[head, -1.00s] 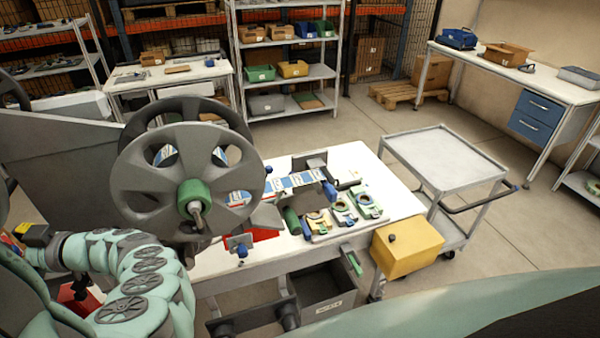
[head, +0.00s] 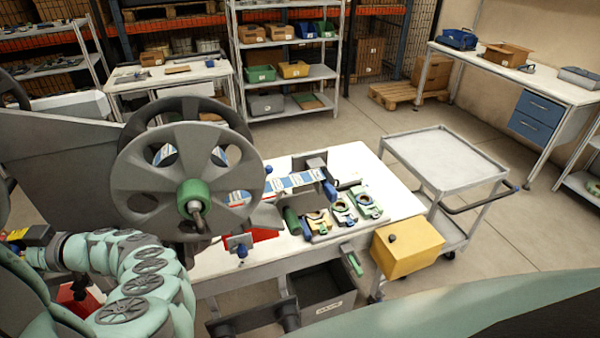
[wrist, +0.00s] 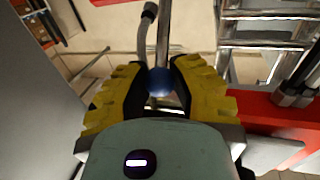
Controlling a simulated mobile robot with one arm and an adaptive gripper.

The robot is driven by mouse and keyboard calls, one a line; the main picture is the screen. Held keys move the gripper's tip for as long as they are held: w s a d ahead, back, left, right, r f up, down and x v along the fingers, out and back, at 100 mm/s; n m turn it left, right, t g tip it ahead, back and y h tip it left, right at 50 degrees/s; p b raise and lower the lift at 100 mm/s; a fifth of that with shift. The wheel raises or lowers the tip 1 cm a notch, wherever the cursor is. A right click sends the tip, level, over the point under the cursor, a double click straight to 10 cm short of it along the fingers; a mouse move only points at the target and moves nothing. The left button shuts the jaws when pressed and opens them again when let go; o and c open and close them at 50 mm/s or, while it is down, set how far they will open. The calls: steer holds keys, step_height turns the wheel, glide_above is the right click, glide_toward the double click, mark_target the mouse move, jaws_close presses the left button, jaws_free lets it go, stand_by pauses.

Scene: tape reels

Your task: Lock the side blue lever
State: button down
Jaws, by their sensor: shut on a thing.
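In the wrist view, my gripper (wrist: 160,76) has its two yellow ridged fingers closed in on the blue ball knob (wrist: 160,84) of the side lever. The lever's bare metal rod (wrist: 162,40) runs up from the knob between the fingers. The fingers and gripper body partly hide the knob. In the head view, my arm bends at the lower left beside the large grey reel (head: 140,165) with its green hub (head: 195,196). The gripped lever cannot be made out there.
The white worktable (head: 350,160) carries a printed strip (head: 293,182) and several small fixtures. A yellow box (head: 407,247) hangs at its front right, and a grey bin (head: 325,285) is below. A metal cart (head: 445,158) stands to the right. A red surface (wrist: 262,115) lies beside my gripper.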

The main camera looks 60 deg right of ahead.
steer(key=b, duration=0.1)
steer(key=d+f+t+y+b, duration=0.1)
steer(key=b, duration=0.1)
steer(key=shift+s+f, duration=0.2)
step_height(320, 180, down, 6)
steer(key=s+d+m+t+y+b, duration=0.1)
steer(key=t+b, duration=0.4)
steer(key=b, duration=1)
steer(key=shift+s+d+m+y, duration=0.25)
steer(key=shift+d+m+y, duration=0.3)
steer(key=shift+m, duration=0.35)
steer(key=shift+f, duration=0.25)
steer(key=c, duration=1.1)
jaws_free()
steer(key=shift+c, duration=0.2)
steer(key=o, duration=0.4)
steer(key=shift+a, duration=0.1)
steer(key=shift+r, duration=0.2)
